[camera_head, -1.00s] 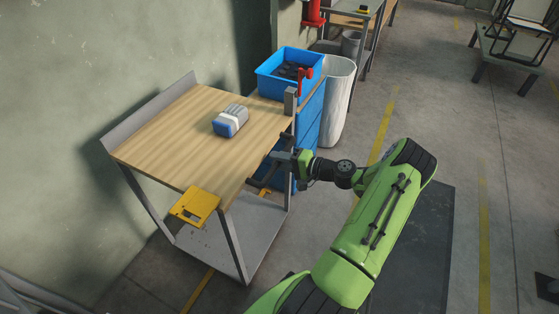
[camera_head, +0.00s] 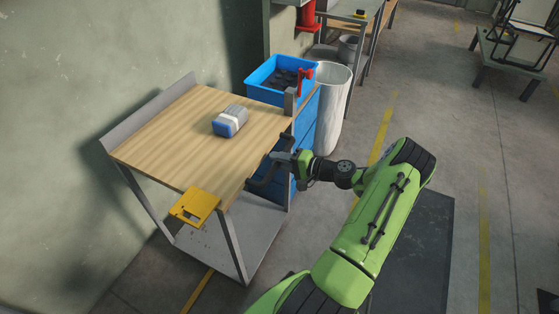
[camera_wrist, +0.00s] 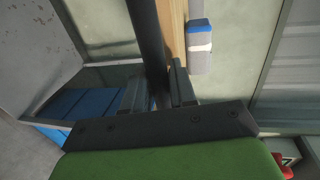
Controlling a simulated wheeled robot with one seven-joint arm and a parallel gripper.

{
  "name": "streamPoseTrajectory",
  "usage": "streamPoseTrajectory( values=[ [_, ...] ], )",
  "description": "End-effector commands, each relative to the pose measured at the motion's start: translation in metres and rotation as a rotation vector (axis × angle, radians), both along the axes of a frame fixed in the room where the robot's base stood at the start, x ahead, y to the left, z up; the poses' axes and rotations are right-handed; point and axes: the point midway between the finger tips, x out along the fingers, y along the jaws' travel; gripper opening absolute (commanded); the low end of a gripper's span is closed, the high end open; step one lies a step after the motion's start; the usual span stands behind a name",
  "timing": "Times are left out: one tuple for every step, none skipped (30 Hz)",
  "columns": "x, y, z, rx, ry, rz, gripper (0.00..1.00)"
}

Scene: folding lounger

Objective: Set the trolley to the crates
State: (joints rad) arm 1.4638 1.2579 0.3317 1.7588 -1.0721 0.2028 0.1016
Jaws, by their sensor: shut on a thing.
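The trolley (camera_head: 165,150) has a wooden top, grey metal legs and a grey lower shelf, and stands by the wall. A dark handle bar (camera_head: 262,177) runs along its right side. My gripper (camera_head: 280,158) is shut on this bar, which also crosses the wrist view (camera_wrist: 147,40) between the fingers. The blue crates (camera_head: 304,135) stand stacked just beyond the trolley's far end. The top crate (camera_head: 262,88) holds dark pieces. The trolley's far edge overlaps them in view, so I cannot tell whether they touch.
A white bin (camera_head: 333,107) stands right of the crates. The floor to the right is mostly open.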

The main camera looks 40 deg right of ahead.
Motion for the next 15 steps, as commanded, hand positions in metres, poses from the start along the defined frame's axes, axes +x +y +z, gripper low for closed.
streamPoseTrajectory(
  values=[
    [0.0005,-0.0051,0.0016,-0.01,-0.005,-0.014,0.0],
    [0.0005,-0.0052,0.0016,-0.01,-0.005,-0.014,0.27],
    [0.0005,-0.0051,0.0017,-0.01,-0.005,-0.014,0.33],
    [0.0004,-0.005,0.0016,-0.01,-0.005,-0.013,0.38],
    [0.0004,-0.0046,0.0016,-0.009,-0.004,-0.012,0.43],
    [0.0004,-0.0042,0.0014,-0.009,-0.004,-0.011,0.44],
    [0.0005,-0.004,0.0014,-0.007,-0.004,-0.011,0.44],
    [0.0004,-0.0037,0.0013,-0.007,-0.004,-0.011,0.44],
    [0.0004,-0.0035,0.0013,-0.007,-0.004,-0.01,0.44],
    [0.0004,-0.0033,0.0012,-0.006,-0.003,-0.009,0.44],
    [0.0004,-0.0031,0.0012,-0.006,-0.003,-0.009,0.44],
    [0.0003,-0.003,0.0011,-0.006,-0.003,-0.008,0.44],
    [-0.0002,-0.0032,0.0012,-0.006,-0.003,-0.008,0.44],
    [-0.0015,-0.0036,0.0016,-0.005,-0.002,-0.008,0.44],
    [-0.0048,-0.0051,0.0023,-0.006,-0.002,-0.01,0.44]
  ],
)
